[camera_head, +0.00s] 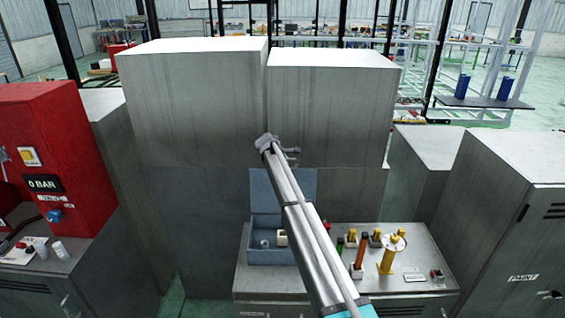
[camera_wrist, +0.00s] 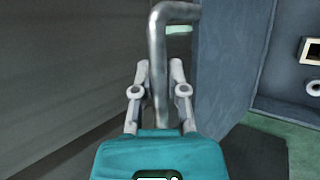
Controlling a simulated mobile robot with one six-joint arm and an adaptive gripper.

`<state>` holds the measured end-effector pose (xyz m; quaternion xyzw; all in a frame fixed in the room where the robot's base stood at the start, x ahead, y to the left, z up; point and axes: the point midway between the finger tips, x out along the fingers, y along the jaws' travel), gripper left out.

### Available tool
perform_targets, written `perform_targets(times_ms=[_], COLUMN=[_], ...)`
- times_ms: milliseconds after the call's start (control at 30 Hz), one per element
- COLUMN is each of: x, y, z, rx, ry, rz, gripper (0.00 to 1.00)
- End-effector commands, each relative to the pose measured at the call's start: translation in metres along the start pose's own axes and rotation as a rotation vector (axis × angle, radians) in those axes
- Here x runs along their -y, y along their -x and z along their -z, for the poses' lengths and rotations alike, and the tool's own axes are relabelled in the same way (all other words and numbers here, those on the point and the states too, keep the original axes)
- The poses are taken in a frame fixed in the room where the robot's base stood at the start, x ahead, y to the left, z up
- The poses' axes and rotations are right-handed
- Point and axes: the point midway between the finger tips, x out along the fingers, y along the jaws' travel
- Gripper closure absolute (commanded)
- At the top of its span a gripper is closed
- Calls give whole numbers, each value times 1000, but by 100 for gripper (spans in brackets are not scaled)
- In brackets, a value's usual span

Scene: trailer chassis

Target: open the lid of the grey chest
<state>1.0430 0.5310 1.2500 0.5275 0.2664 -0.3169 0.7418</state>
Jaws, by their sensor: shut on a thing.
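The grey chest (camera_head: 275,256) sits on the left part of a metal cabinet top. Its blue-grey lid (camera_head: 262,190) stands raised, about upright, at the back of the chest, partly hidden behind my arm. In the wrist view the lid (camera_wrist: 232,60) is a tall panel right of my gripper. A bent metal bar handle (camera_wrist: 157,55) runs between the fingers and curves towards the lid. My gripper (camera_wrist: 158,92) is shut on this handle. In the head view I cannot make out the gripper. A pale ring-shaped item and a cream block show in the chest.
Right of the chest, the cabinet top (camera_head: 405,303) carries yellow, red and green upright parts (camera_head: 388,257). Tall grey cabinets (camera_head: 195,110) stand close behind. A red control box (camera_head: 45,140) is at left, another grey cabinet (camera_head: 510,220) at right.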

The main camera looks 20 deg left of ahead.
Motion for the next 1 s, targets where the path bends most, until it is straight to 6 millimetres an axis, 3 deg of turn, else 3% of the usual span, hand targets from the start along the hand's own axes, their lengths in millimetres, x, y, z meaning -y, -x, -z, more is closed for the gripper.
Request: perform_targets(times_ms=[100,133,300,1000], x=[0,0,0,1], y=[1,1,1,1], z=[1,1,1,0], rx=[-2,-2,-2,2], ry=[1,1,1,5], rz=[-2,-2,-2,0], gripper=[100,76,46,46])
